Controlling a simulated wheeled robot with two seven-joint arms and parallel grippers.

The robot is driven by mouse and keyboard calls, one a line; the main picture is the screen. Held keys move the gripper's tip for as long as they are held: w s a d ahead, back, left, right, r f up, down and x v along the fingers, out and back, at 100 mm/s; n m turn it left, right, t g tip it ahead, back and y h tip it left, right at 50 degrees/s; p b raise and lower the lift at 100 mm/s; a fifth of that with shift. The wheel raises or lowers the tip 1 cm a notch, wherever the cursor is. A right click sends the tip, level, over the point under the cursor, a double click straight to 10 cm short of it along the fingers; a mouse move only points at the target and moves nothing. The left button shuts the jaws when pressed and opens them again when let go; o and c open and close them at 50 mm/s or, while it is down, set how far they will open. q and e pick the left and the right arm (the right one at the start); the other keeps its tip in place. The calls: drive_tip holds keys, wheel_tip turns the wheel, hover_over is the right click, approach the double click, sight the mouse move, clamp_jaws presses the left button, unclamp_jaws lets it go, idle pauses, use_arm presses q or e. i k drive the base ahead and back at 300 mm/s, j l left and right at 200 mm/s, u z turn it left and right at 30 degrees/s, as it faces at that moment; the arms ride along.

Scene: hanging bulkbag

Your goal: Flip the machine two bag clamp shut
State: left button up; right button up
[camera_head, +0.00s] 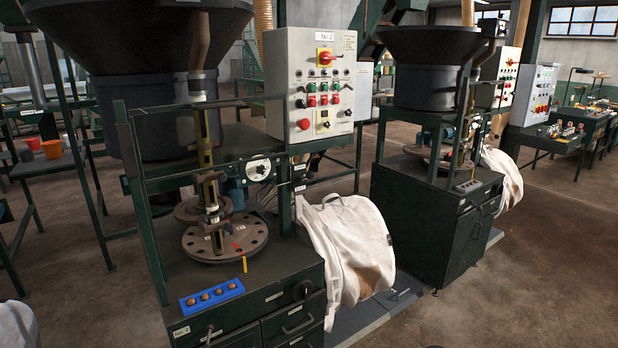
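Machine two (205,250) stands at centre left, a dark green frame with a hopper above. Its grey control panel (318,85) carries a "No. 2" label. A white bulk bag (350,250) hangs at the machine's right side, bulging, with a brown stain low on its right part. The bag's upper left edge meets the machine near a green post (284,195). I cannot pick out the bag clamp clearly there, nor tell whether it is open or shut. Neither of my grippers is in view.
A second similar machine (435,225) with its own white bag (503,178) stands to the right. A blue tray (211,294) with several brown round pieces lies on machine two's top. A low grey platform (362,318) lies below the bag. Open brown floor (540,270) spreads at right.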

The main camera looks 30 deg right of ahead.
sight(310, 175)
drive_tip(key=i+l, duration=0.2)
drive_tip(key=l, duration=0.15)
drive_tip(key=i+l+u, duration=0.15)
drive_tip(key=l, duration=0.2)
drive_tip(key=i+l, duration=0.2)
drive_tip(key=l, duration=0.2)
drive_tip(key=i+l+u, duration=0.1)
drive_tip(key=l, duration=0.25)
drive_tip(key=i+l, duration=0.2)
drive_tip(key=l, duration=0.2)
drive_tip(key=i+l+u, duration=0.15)
drive_tip(key=l, duration=0.25)
drive_tip(key=i+l, duration=0.15)
drive_tip(key=l, duration=0.25)
drive_tip(key=u, duration=0.05)
